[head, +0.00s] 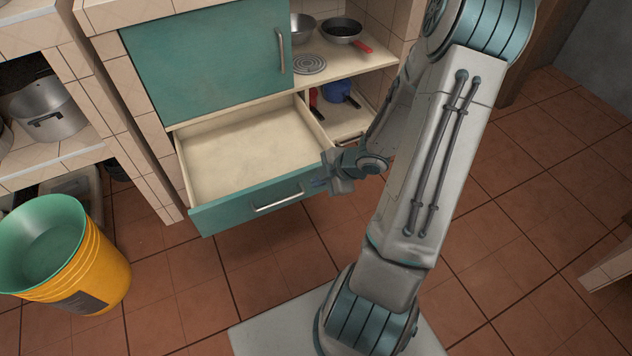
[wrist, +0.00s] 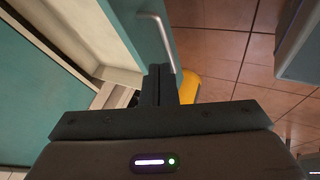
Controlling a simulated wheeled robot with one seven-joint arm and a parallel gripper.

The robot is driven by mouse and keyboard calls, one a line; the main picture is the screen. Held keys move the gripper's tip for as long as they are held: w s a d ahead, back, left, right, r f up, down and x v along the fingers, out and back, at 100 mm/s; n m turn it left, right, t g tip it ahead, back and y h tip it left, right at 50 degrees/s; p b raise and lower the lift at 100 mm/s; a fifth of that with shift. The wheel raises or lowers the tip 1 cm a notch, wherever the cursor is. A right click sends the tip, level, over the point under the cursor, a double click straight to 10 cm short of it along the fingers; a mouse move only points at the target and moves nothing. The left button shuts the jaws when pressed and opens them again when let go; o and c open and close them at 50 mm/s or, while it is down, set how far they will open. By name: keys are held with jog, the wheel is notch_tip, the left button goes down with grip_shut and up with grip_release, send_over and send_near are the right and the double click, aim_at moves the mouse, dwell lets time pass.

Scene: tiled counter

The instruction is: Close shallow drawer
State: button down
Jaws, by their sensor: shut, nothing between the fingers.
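The shallow drawer (head: 250,205) is pulled out below a green cabinet door and is empty. Its teal front carries a metal bar handle (head: 277,202). My gripper (head: 322,184) is at the right end of the drawer front, close to it. In the wrist view my gripper (wrist: 161,85) has its fingers together with nothing between them, and the drawer handle (wrist: 158,42) shows just beyond them. I cannot tell whether the fingers touch the drawer front.
A green cabinet door (head: 205,55) is shut above the drawer. Shelves to the right hold pans (head: 341,30) and a blue pot (head: 338,90). The tiled floor before the drawer is clear.

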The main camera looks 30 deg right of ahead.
jog(key=b, duration=0.5)
send_near(289, 183)
notch_tip(289, 183, down, 4)
jog(key=s+a, duration=0.2)
jog(key=w, duration=0.3)
jog(key=shift+w+d+r, duration=0.1)
jog(key=shift+d+r, duration=0.05)
jog(key=shift+r, duration=0.1)
jog(key=shift+w, duration=0.5)
